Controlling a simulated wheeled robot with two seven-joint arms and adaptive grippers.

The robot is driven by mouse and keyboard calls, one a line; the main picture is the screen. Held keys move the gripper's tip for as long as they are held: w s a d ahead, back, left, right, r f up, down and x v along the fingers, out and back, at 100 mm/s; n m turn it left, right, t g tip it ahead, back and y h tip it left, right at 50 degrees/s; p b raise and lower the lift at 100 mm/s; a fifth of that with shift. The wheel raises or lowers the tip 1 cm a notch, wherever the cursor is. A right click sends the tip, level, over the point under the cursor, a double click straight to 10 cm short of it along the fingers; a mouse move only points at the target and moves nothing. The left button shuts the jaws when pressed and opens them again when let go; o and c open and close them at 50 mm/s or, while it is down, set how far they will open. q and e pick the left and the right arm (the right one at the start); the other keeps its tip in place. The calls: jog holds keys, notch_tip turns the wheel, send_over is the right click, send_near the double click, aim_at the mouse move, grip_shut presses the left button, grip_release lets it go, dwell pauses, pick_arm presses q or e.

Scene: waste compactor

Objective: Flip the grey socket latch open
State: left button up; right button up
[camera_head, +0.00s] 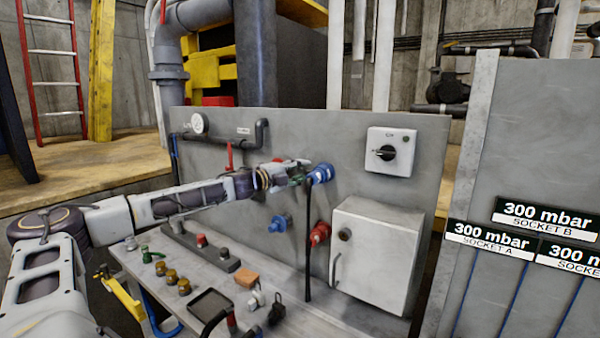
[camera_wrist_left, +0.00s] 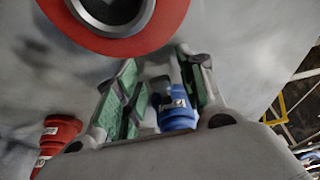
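My left gripper (camera_head: 302,180) reaches across to the grey panel, with its green-padded fingertips close beside a blue connector (camera_head: 320,173) from which a dark hose hangs. In the left wrist view my left gripper (camera_wrist_left: 165,85) has its fingers apart. A blue coupling (camera_wrist_left: 178,115) with a dark piece on top shows in the gap; I cannot tell whether the fingers touch it. A red ring with a grey centre (camera_wrist_left: 115,18) is close at the top. I cannot make out a grey socket or its latch for certain. My right gripper is not in view.
A second blue socket (camera_head: 280,224) and a red socket (camera_head: 320,233) sit lower on the panel. A pale cabinet (camera_head: 375,255) and a switch box (camera_head: 391,152) are to the right. The bench (camera_head: 210,290) below carries several small fittings and a dark tray (camera_head: 212,303).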

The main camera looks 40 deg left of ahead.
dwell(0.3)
pick_arm(q)
jog(key=shift+a+r, duration=0.1)
jog(key=shift+r, duration=0.25)
